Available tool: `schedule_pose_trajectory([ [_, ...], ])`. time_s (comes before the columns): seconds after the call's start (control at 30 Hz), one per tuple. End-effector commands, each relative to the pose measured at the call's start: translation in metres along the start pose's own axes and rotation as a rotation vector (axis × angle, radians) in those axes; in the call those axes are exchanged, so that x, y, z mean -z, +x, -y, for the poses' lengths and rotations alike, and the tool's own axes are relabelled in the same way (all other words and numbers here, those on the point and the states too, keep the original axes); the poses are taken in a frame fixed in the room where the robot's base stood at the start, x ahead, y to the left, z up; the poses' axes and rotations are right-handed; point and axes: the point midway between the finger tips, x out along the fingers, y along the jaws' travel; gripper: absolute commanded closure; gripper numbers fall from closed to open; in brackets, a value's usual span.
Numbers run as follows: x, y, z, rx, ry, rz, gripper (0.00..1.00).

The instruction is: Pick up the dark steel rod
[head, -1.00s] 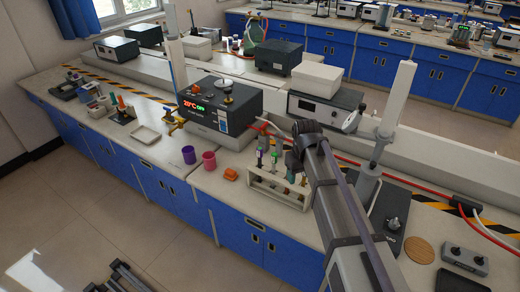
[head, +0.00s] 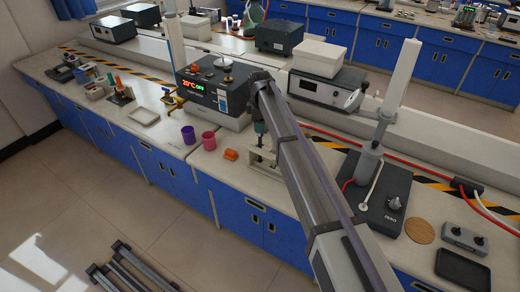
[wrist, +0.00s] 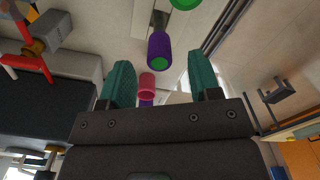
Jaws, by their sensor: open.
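My gripper (head: 259,128) hangs over the bench beside the front of the black box with the lit display. In the wrist view its two teal fingers (wrist: 161,68) stand apart with a gap between them. A purple cylinder with a green end (wrist: 159,47) and a pink cup-like piece (wrist: 147,86) show between and beyond the fingers. I cannot tell whether they are within reach. I cannot pick out the dark steel rod with certainty in either view. A pale rack (head: 262,162) stands below the gripper, mostly hidden by my arm.
A purple cup (head: 188,135), a pink cup (head: 208,140) and an orange block (head: 231,155) stand left of the rack. The display box (head: 212,92) is close behind the gripper. A stirrer with a stand (head: 395,205) is to the right. Bench space left of the cups is partly clear.

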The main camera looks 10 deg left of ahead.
Motion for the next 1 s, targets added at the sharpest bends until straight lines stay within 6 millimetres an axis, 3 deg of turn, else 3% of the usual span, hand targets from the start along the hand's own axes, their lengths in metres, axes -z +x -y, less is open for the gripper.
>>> schedule_pose_trajectory([
  [0.3,0.001,0.052,-0.001,0.0,0.001,0.0,0.43],
  [0.57,0.001,0.049,-0.001,0.0,0.001,0.0,0.43],
  [1.0,0.001,0.049,-0.001,0.0,0.001,0.0,0.85],
])
